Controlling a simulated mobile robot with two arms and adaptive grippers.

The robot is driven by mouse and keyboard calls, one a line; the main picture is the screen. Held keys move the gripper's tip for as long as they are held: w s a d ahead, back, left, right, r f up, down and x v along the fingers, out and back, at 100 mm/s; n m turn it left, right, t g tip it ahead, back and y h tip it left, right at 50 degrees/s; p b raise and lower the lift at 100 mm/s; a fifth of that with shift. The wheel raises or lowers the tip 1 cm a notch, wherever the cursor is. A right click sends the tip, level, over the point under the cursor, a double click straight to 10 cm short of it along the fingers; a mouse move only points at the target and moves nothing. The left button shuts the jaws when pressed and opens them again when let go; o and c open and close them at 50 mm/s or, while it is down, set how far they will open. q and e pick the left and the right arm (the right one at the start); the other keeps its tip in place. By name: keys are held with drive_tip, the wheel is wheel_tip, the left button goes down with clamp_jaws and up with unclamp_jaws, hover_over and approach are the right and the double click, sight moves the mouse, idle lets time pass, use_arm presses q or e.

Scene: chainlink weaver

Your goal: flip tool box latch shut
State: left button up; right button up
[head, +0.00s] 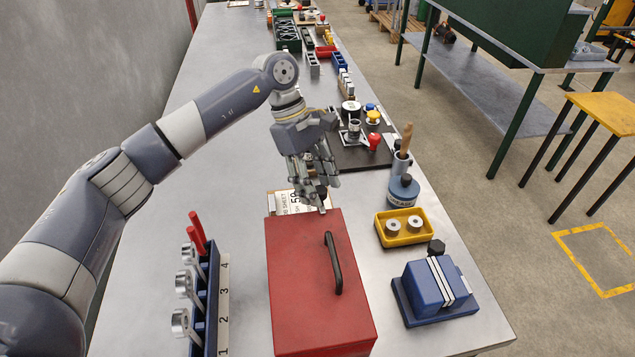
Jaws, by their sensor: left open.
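The red tool box (303,291) sits near the front of the metal bench, with a black handle (333,262) on its lid. The lid looks shut. I cannot make out the latch; it may be hidden at the box's far side. My left gripper (322,204) is open and points down just beyond the far edge of the box. Whether a fingertip touches the box I cannot tell. My right gripper is not in view.
A blue rack (206,297) with ring-ended tools stands left of the box. A yellow tray (405,228), a blue block (435,285) and a grease pot (403,191) stand right. A printed card (285,203) lies behind the box. A dark board (352,150) lies farther back.

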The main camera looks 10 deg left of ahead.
use_arm(q)
drive_tip(key=v, duration=1.2)
